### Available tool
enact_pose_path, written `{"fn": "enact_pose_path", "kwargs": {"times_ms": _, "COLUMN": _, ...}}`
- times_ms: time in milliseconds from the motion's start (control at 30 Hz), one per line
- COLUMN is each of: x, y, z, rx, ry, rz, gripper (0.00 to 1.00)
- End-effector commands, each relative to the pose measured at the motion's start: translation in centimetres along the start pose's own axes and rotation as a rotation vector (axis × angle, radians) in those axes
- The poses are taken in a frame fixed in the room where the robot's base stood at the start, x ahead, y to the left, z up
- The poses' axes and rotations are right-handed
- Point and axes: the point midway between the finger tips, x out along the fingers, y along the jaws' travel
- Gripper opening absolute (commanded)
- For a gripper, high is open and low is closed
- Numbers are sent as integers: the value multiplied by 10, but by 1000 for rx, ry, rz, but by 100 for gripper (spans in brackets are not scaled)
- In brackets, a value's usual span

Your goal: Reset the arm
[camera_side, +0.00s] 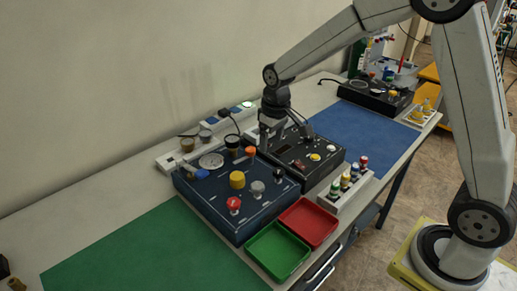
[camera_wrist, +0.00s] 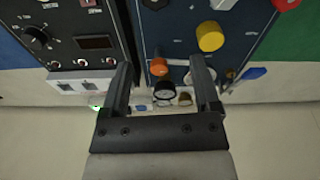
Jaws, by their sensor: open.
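My gripper (camera_side: 272,135) hangs from my arm, pointing down over the back part of the dark control panels. In the wrist view my gripper (camera_wrist: 162,75) shows two dark fingers spread apart with nothing held between them. The blue panel (camera_side: 215,196) carries a yellow knob (camera_side: 237,180) and a red knob (camera_side: 233,203). The black panel (camera_side: 318,160) lies right of it. The side view does not show clearly how high the fingertips are above the panels.
A green tray (camera_side: 278,251) and a red tray (camera_side: 308,222) sit at the front table edge. A white rack with several coloured pieces (camera_side: 346,186) stands right of them. The green mat (camera_side: 140,255) and most of the blue mat (camera_side: 368,137) are bare. A wall runs behind.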

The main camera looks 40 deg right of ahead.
Motion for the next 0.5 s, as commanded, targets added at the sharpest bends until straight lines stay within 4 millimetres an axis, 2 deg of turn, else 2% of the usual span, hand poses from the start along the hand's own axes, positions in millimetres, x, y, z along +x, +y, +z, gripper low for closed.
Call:
{"fn": "enact_pose_path", "kwargs": {"times_ms": 33, "x": -1, "y": -2, "z": 12, "rx": 6, "ry": 9, "rz": 1, "gripper": 79}}
{"fn": "enact_pose_path", "kwargs": {"times_ms": 500, "x": 5, "y": -16, "z": 122, "rx": 69, "ry": 101, "rz": 6, "gripper": 79}}
